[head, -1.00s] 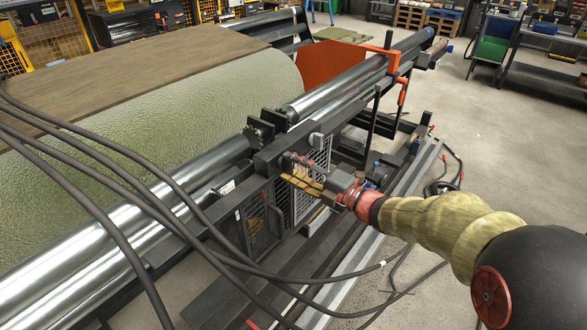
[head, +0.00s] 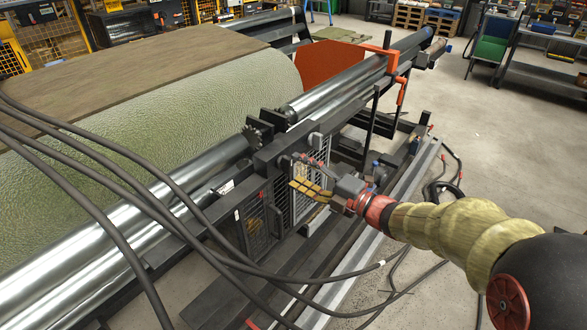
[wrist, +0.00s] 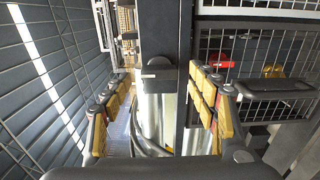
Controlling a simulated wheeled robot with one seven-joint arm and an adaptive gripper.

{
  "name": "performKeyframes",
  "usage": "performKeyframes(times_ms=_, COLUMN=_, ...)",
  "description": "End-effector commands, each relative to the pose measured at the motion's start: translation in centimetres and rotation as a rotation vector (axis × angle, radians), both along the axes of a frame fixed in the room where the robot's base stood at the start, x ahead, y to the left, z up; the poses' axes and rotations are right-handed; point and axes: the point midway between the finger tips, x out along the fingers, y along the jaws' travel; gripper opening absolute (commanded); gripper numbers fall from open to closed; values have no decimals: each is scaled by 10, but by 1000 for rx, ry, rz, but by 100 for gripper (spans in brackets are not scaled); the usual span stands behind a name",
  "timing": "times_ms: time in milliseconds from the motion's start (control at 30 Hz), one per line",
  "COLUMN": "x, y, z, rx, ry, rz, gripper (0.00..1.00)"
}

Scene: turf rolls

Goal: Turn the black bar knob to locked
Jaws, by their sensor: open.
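My gripper (head: 308,188) is open, with nothing between its yellow-padded fingers, in front of the machine's side frame in the head view. In the wrist view its fingers (wrist: 158,76) stand apart on the left and right. A small dark rounded piece (wrist: 158,71) on a dark upright shows between them, beyond the fingertips. It may be the black bar knob, but I cannot be sure, nor read its position. A separate black rounded bar (wrist: 272,88) lies across the mesh to the right of the fingers. In the head view I cannot make out the knob.
Mesh guard panels (head: 258,228) and a dark frame stand close to my gripper. Black cables (head: 120,215) hang across the left foreground. A large green roll (head: 190,105) lies behind steel rollers (head: 130,225). Open floor (head: 500,150) is to the right.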

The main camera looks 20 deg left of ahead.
Motion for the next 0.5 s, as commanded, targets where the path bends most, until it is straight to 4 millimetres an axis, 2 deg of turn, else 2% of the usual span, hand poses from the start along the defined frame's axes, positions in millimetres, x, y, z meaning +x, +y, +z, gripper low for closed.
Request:
performKeyframes(times_ms=100, x=-9, y=-25, z=0, rx=0, ry=0, rz=-4, gripper=59)
performKeyframes(times_ms=300, x=-24, y=-61, z=1, rx=0, ry=-1, rz=-4, gripper=59)
performKeyframes(times_ms=500, x=-33, y=-80, z=0, rx=0, ry=0, rz=-1, gripper=59)
